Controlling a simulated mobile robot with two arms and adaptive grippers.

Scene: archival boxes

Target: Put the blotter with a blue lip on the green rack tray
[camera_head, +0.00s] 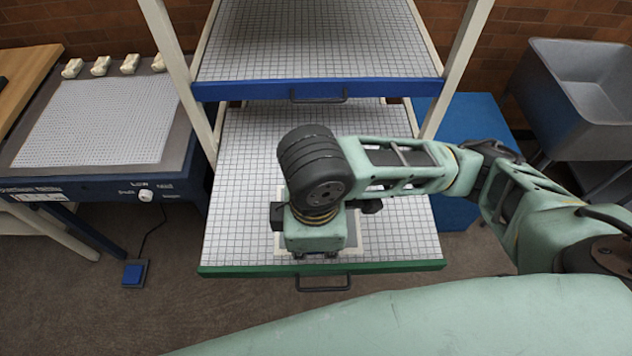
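The green rack tray (225,240) is the lower, pulled-out tray of the rack, with a white gridded surface, a green front edge and a dark handle. My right gripper (322,256) is over the front middle of this tray, pointing down. Its own body hides the fingertips, so I cannot tell whether it is open or shut. A pale flat piece with a light border (365,240) shows partly beneath and beside the gripper, at the tray. It may be the blotter, but no blue lip shows on it. My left gripper is not in view.
The upper rack tray with a blue front edge (318,91) sits above and behind, between pale posts. A table with a gridded mat (100,120) and several small white objects stands at left. A grey sink (580,100) and blue box (470,118) are at right.

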